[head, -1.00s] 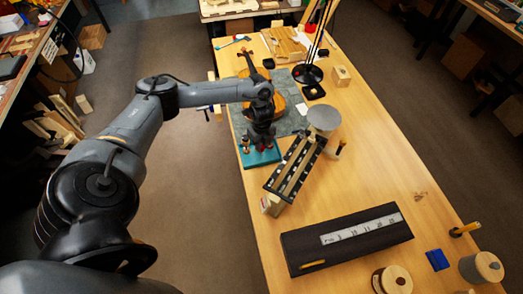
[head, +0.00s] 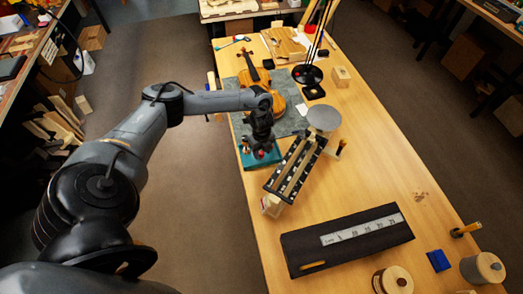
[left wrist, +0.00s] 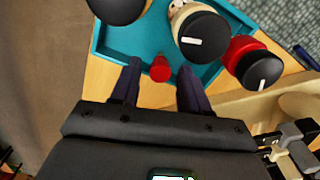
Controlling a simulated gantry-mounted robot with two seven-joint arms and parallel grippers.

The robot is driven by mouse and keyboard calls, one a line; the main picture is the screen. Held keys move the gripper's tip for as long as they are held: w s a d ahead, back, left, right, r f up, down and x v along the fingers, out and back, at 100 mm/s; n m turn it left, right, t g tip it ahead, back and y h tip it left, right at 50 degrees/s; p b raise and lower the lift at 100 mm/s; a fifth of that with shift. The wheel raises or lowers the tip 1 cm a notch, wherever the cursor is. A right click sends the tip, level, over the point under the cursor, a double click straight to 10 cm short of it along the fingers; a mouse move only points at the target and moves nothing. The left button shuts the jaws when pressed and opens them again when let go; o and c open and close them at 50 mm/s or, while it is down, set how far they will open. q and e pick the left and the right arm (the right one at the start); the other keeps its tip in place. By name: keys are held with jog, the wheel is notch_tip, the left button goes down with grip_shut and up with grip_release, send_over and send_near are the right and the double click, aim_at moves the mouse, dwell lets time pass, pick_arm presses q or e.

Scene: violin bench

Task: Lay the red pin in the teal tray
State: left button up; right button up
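The teal tray (head: 248,162) stands on the bench's left edge, partly hidden under my left gripper (head: 260,151). A small red pin (left wrist: 160,68) shows between the fingertips of my left gripper (left wrist: 159,72), at the tray's near side. The fingers are apart, with gaps on both sides of the pin. I cannot tell whether the pin touches the tray floor. My right gripper is not in view.
A black-and-cream slatted rack (head: 295,168) stands close right of the tray, with a grey disc (head: 323,118) behind it. A violin (head: 257,80) lies on the grey mat (head: 295,122) beyond. A dark case (head: 345,240) lies nearer. The bench's right middle is clear.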

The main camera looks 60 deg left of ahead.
aim_at(262, 153)
pick_arm(q)
jog(key=shift+r, duration=0.15)
notch_tip(262, 153, up, 12)
jog(key=p, duration=0.1)
jog(key=shift+p, duration=0.35)
jog(key=shift+r, duration=0.1)
dwell(0.6)
